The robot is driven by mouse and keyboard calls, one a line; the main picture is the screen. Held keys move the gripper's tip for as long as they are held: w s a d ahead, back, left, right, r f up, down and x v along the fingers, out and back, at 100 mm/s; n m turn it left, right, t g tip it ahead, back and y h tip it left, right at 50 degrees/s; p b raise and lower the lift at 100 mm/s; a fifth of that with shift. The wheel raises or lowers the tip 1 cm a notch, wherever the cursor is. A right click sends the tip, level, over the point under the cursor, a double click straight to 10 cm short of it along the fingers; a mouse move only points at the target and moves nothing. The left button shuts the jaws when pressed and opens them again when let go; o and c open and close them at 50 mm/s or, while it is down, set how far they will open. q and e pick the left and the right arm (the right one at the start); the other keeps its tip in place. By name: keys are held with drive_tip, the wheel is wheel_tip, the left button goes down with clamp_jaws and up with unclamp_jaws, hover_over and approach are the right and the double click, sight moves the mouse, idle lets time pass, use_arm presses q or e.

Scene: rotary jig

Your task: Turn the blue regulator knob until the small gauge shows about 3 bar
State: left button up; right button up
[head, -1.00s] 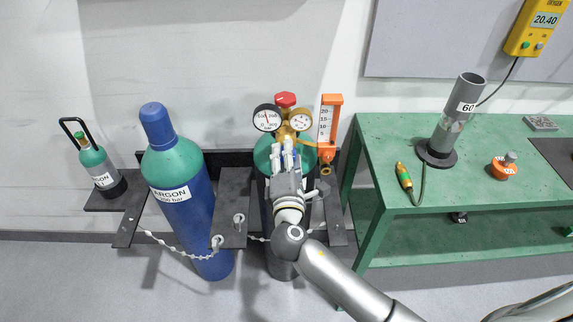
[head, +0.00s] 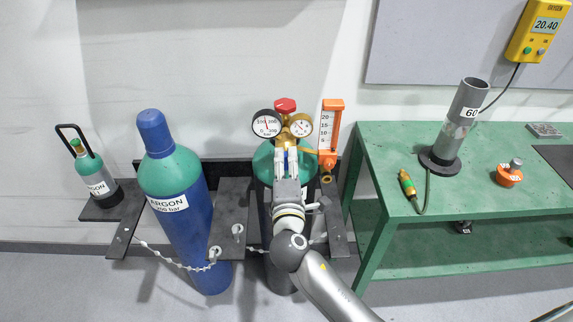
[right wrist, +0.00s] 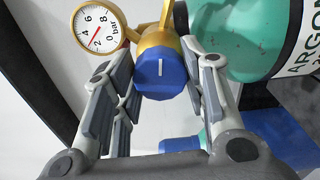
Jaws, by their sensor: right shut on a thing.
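The blue regulator knob (right wrist: 160,75) sits between the fingers of my right gripper (right wrist: 159,78) in the right wrist view, a white mark on its face. The gripper is shut on it. In the head view my right gripper (head: 288,158) reaches up to the brass regulator (head: 286,139) and mostly hides the knob. The small gauge (right wrist: 98,27) is white with a brass rim; its red needle appears to lie between 2 and 4, nearer 2. It also shows in the head view (head: 301,125), too small to read. My left gripper is out of view.
A large black-rimmed gauge (head: 267,124) and a red handwheel (head: 286,105) are close by. An orange flowmeter (head: 331,130) stands right of the regulator. A blue-green argon cylinder (head: 178,205) is to the left, a green bench (head: 390,150) to the right. Chains cross the rack front.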

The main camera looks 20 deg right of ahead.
drive_tip(key=o, duration=1)
drive_tip(key=v, duration=1.2)
